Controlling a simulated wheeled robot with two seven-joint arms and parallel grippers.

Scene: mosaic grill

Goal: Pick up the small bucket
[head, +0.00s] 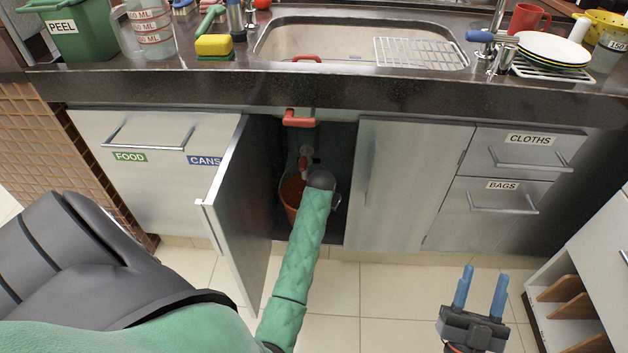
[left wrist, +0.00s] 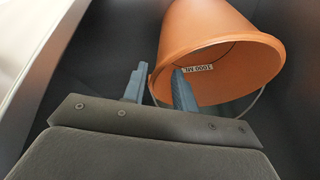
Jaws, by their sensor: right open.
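The small orange bucket (head: 290,196) is inside the open cabinet under the sink, partly hidden behind my left arm. In the left wrist view the bucket (left wrist: 212,22) shows its open mouth, a "1000 ML" label inside and a thin wire handle. My left gripper (left wrist: 158,88) is open at the bucket's rim. One finger is outside the wall and the other overlaps the mouth; I cannot tell whether either touches. The left fingers are hidden in the head view. My right gripper (head: 482,291) is open and empty above the floor at the lower right.
The open cabinet door (head: 232,195) stands close left of my left arm. A red tap handle (head: 299,118) and pipe are above the bucket. The closed door (head: 402,185) bounds the opening on the right. The countertop (head: 330,92) overhangs it. A shelf unit (head: 580,300) stands at the far right.

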